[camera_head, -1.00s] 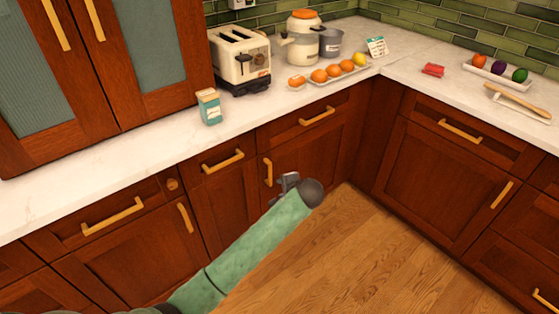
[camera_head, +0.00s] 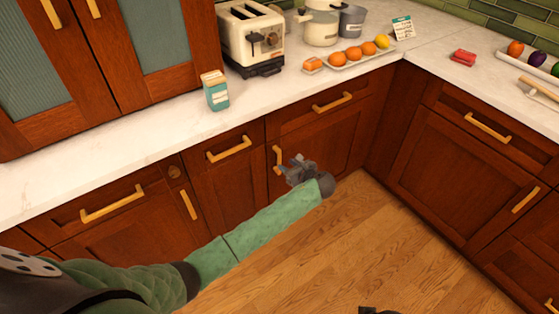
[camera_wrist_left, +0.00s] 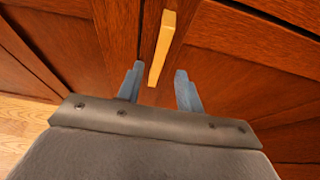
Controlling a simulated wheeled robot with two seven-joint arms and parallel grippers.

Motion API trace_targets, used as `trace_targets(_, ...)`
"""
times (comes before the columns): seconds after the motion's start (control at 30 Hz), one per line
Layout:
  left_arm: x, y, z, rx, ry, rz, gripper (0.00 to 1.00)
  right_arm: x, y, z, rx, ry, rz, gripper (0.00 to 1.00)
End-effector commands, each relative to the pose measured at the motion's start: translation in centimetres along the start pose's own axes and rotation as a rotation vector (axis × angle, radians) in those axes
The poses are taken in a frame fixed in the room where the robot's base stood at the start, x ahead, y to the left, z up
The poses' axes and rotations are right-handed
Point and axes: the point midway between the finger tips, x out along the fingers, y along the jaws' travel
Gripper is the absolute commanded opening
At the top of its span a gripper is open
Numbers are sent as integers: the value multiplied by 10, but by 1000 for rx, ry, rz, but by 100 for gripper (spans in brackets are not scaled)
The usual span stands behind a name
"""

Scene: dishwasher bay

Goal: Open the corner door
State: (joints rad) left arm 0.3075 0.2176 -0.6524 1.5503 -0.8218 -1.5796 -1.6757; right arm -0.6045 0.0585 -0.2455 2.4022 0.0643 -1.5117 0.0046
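The corner door (camera_head: 318,150) is a red-brown wooden panel below a drawer, next to the inner corner of the cabinets. It looks shut. Its upright brass handle (camera_head: 277,160) is at the door's left side; the wrist view also shows the handle (camera_wrist_left: 163,45). My left gripper (camera_head: 292,165) is just in front of the handle. In the wrist view its two blue-grey fingers (camera_wrist_left: 158,80) are apart, with the handle's near end showing between them. I see no contact. A dark piece at the bottom edge, probably my right gripper (camera_head: 378,310), is mostly cut off.
Other drawers and doors with brass handles flank the corner, including a right-hand drawer (camera_head: 487,127). The counter (camera_head: 130,150) holds a toaster (camera_head: 252,40), a teal box (camera_head: 215,90) and a tray of fruit. The wooden floor (camera_head: 340,250) before the corner is clear.

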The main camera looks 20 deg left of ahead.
Motion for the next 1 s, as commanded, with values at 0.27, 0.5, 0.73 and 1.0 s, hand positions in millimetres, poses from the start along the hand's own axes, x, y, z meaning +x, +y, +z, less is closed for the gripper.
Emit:
trace_targets(0.27,41,0,2,-2,1,2,36,-9,4,1,4,-15,10,36)
trace_targets(0.5,63,0,1,-3,1,1,36,-13,6,2,7,-26,17,36)
trace_targets(0.73,67,0,0,-4,1,0,36,-13,7,3,8,-28,18,36)
trace_targets(1.0,67,0,0,-4,1,0,7,-13,7,3,8,-28,18,36)
